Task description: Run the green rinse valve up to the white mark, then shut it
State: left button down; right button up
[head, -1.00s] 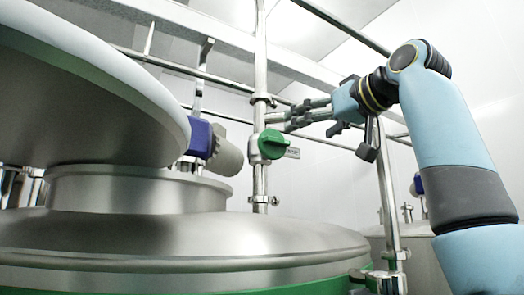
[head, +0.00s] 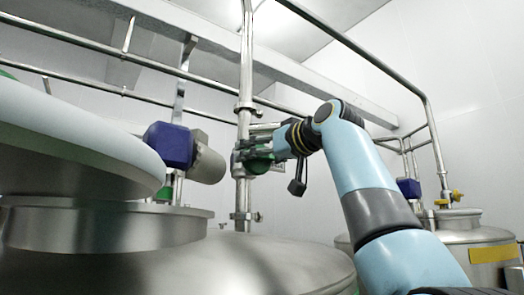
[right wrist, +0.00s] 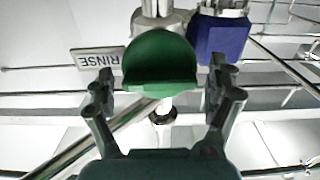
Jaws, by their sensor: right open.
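The green rinse valve (head: 258,165) sits on the upright steel pipe in the head view, partly hidden by my right gripper. My right gripper (head: 248,148) is at the valve, its fingers reaching in from the right. In the right wrist view the green valve handle (right wrist: 160,62) lies between the open fingers of the right gripper (right wrist: 164,85), one on each side; contact with it cannot be told. A RINSE plate (right wrist: 97,57) appears upside down beside the handle. I cannot make out the white mark. My left gripper is not in view.
A large steel tank (head: 250,265) fills the lower front. A blue motor unit (head: 170,145) stands left of the pipe, close to the valve; it also shows in the right wrist view (right wrist: 222,38). Horizontal rails (head: 120,52) pass behind. Another tank (head: 470,232) stands at right.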

jog(key=c, duration=1)
jog(key=n+b, duration=0.4)
jog(key=shift+f+b, duration=0.2)
jog(key=shift+b, duration=0.15)
jog(key=shift+c, duration=0.2)
jog(key=n+b, duration=0.2)
jog(key=n, duration=0.1)
jog(key=shift+n+b, duration=0.3)
pick_arm(q)
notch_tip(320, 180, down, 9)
jog(key=b, duration=0.1)
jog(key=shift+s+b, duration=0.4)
pick_arm(e)
jog(key=shift+a+r+n, duration=0.1)
jog(key=shift+n, duration=1.3)
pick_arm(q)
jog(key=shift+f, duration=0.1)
pick_arm(e)
jog(key=o, duration=1)
jog(key=shift+s, duration=0.1)
jog(key=shift+o, duration=0.2)
